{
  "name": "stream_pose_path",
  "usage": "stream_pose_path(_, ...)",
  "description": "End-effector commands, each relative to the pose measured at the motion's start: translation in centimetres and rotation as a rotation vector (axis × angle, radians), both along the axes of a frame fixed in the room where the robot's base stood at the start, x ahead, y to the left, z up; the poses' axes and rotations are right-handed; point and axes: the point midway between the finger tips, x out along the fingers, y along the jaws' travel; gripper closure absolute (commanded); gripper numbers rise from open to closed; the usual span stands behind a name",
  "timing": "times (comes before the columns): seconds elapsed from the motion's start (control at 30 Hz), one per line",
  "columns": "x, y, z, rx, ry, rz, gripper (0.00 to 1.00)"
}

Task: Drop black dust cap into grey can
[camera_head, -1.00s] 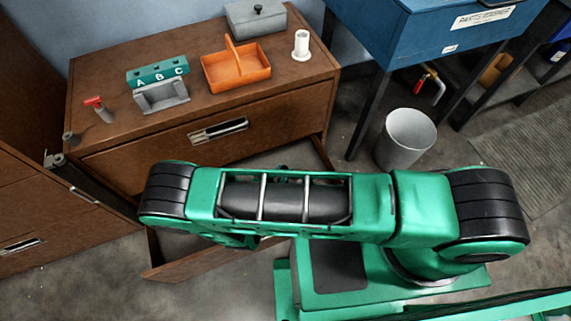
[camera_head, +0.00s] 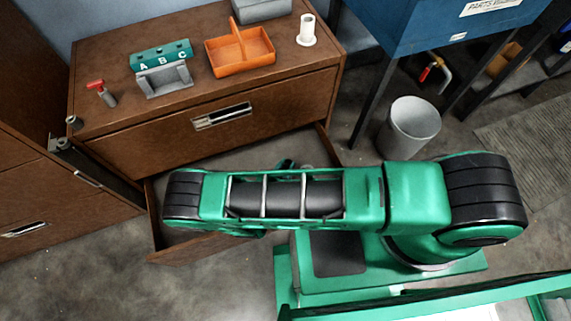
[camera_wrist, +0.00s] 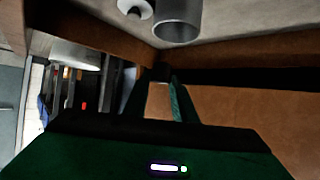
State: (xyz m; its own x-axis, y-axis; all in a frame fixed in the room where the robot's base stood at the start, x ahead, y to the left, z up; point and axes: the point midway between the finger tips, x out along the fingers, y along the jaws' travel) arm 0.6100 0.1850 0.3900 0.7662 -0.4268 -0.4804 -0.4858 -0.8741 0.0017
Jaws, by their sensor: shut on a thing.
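In the wrist view my gripper (camera_wrist: 168,82) is shut on a small black piece (camera_wrist: 163,73), which looks like the black dust cap; it is dark and partly hidden between the fingers. In the head view my arm hides most of the gripper and its load. A light grey can (camera_head: 412,130), open at the top, stands on the floor right of the brown cabinet. A pale rounded shape at the left of the wrist view (camera_wrist: 75,55) looks like this can. A metallic grey cylinder (camera_wrist: 178,20) is at the top of the wrist view.
The brown cabinet's drawer (camera_head: 205,254) stands open under my arm. On the cabinet top are an orange tray (camera_head: 262,52), an A-B-C stand (camera_head: 165,82), a red-handled piece (camera_head: 104,92) and a white flanged tube (camera_head: 307,32). A blue washer (camera_head: 410,40) on legs is behind the can.

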Motion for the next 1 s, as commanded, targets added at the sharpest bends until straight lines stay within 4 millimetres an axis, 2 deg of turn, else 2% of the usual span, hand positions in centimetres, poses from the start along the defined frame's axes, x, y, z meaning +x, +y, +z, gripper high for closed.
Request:
stream_pose_path(0.1, 0.0, 0.0, 0.0, 0.000, 0.000, 0.000, 0.96)
stream_pose_path(0.13, 0.0, 0.0, 0.0, 0.000, 0.000, 0.000, 0.71)
stream_pose_path(0.2, 0.0, 0.0, 0.0, 0.000, 0.000, 0.000, 0.54)
stream_pose_path(0.5, -0.1, 0.1, 0.1, 0.000, 0.000, 0.000, 0.54)
stream_pose_path(0.63, -0.7, 0.5, 0.5, 0.001, 0.001, 0.001, 0.54)
stream_pose_path(1.0, -5.7, 3.3, 3.5, 0.002, 0.003, 0.002, 0.54)
